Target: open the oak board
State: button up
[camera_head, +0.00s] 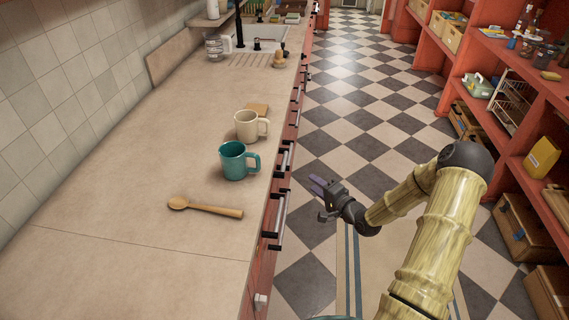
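My gripper (319,190) hangs over the floor just right of the counter's front, beside the drawer handles and not touching them. Its fingers are small and dark, and I cannot tell whether they are apart or closed. A red drawer front with a long bar handle (279,214) is nearest it on the left, and another handle (285,160) is farther along. The drawer fronts look shut, seen at a steep angle. Nothing is clearly recognisable as an oak board that opens.
On the counter (120,215) are a teal mug (233,161) and a wooden spoon (207,208). A sink (270,39) is at the far end. Red shelving (510,130) with boxes and a wire rack stands right.

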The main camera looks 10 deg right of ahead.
aim_at(285, 160)
jog(key=p+x, duration=0.2)
jog(key=x, duration=1.5)
jog(key=shift+w, duration=0.2)
grip_shut()
